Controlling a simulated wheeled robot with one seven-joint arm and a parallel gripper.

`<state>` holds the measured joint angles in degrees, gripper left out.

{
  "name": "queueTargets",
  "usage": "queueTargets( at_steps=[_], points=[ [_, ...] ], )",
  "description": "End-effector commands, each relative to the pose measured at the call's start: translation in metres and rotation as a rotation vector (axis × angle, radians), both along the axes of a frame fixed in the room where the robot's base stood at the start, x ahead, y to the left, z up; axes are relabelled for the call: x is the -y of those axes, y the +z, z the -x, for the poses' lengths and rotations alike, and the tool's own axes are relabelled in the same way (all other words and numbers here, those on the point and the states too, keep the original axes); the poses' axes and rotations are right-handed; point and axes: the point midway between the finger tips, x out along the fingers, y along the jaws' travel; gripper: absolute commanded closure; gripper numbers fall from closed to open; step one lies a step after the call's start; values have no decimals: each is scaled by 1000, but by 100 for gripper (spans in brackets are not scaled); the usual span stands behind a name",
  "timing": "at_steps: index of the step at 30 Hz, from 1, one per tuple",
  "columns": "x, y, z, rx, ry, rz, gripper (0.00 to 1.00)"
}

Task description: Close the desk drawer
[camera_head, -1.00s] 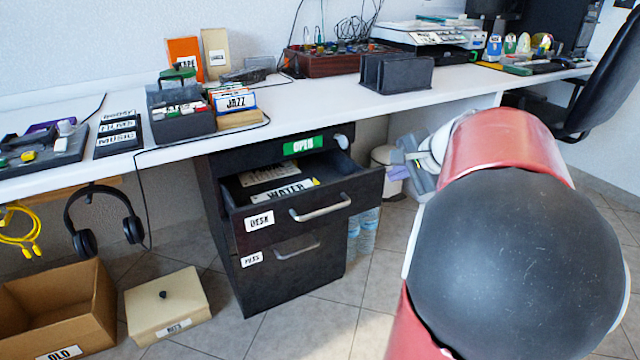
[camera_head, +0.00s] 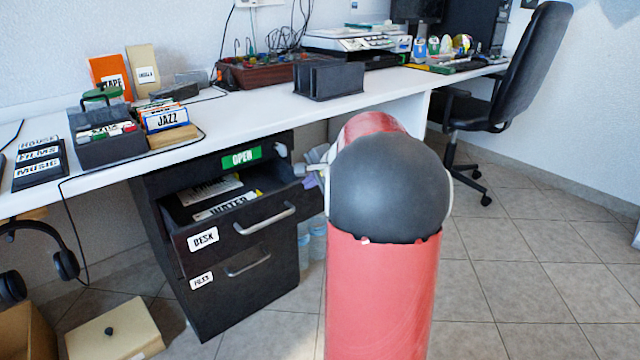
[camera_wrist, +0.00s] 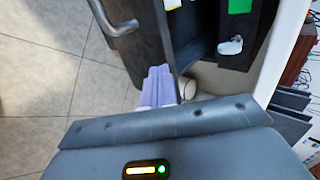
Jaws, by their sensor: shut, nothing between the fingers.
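The dark desk drawer (camera_head: 222,244), labelled DESK, stands pulled out from the black cabinet under the white desk. It has a silver bar handle (camera_head: 265,219), and flat labelled items, one reading WATER, lie inside it. In the wrist view, the drawer's front panel (camera_wrist: 150,32) and its handle (camera_wrist: 119,28) are near the top. My gripper (camera_wrist: 158,72) has its pale purple fingers together and empty, near the right end of the drawer front. In the head view, my gripper (camera_head: 313,172) is partly hidden behind my arm. I cannot tell whether it touches the drawer.
A lower drawer (camera_head: 235,284), labelled FILES, is shut. A green OPEN sign (camera_head: 241,157) is on the cabinet above the desk drawer. A beige box (camera_head: 115,332) sits on the floor at the left. An office chair (camera_head: 500,85) stands at the right, with clear floor before it.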

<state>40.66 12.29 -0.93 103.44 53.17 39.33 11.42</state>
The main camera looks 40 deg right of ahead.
Motion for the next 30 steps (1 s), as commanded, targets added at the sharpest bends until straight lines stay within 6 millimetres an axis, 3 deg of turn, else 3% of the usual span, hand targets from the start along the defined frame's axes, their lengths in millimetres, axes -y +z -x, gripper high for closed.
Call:
queueTargets(
  at_steps=[14,17,24,30],
  points=[
    [0,1,-9,-1,2,1,100],
    [-2,2,-28,-2,5,0,100],
    [-4,4,-94,-3,4,-1,100],
    [-4,1,-121,-2,1,0,100]
  ],
)
